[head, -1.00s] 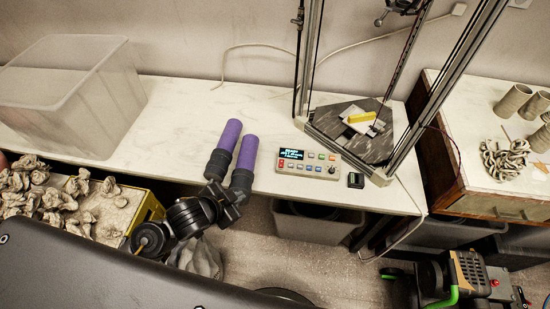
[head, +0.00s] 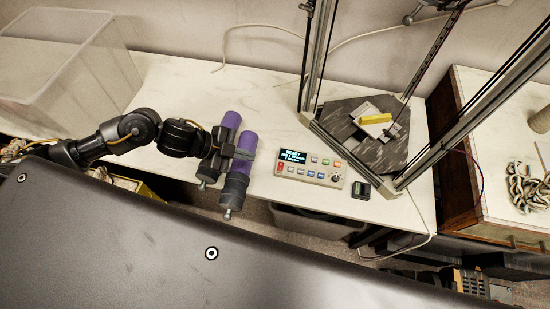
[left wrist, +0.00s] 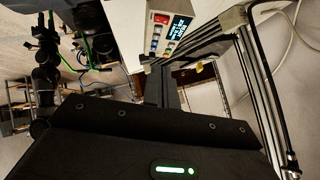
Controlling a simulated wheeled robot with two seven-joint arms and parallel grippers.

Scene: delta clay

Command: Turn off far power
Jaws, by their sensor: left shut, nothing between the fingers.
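A pale control panel (head: 310,168) lies on the white bench. It has a lit display with text (head: 293,155), a red button at its left edge, several coloured buttons and a dark knob (head: 335,178). A small black box (head: 361,190) sits just right of it. The panel also shows at the top of the left wrist view (left wrist: 172,33). My left gripper (head: 248,154) is shut and empty, over the two purple tubes and left of the panel, apart from it. Which control is the far power cannot be told.
Two purple tubes with dark ends (head: 245,145) lie under my left gripper. A metal-framed printer (head: 316,60) with a dark base (head: 350,135) stands behind the panel. A clear bin (head: 62,60) is at the back left. The bench between bin and tubes is clear.

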